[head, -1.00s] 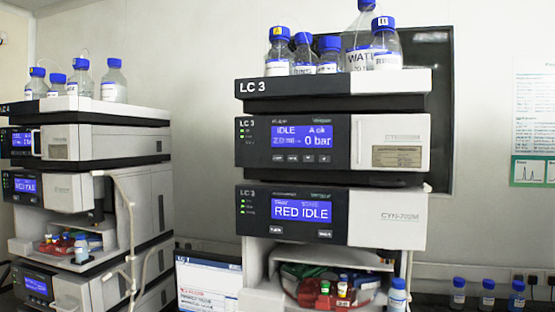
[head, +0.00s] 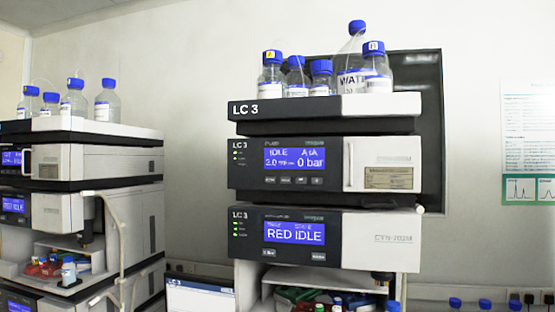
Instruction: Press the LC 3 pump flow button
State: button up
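The LC 3 stack stands in the middle of the head view. Its pump module (head: 250,180) is below the top tray, with a blue display (head: 294,158) reading IDLE and 0 bar. A row of small buttons (head: 293,180) runs under that display; their labels are too small to read, so I cannot tell which one is flow. The module below (head: 245,252) has a blue display reading RED IDLE and two small buttons under it. My gripper is not in view.
Blue-capped bottles (head: 272,75) stand on the LC 3 top tray (head: 325,107). Another stack (head: 80,165) is at left, with pale tubing (head: 118,235) at its side. A laptop-like screen (head: 199,297) sits between the stacks. Small bottles (head: 485,303) are at lower right. A dark panel is behind.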

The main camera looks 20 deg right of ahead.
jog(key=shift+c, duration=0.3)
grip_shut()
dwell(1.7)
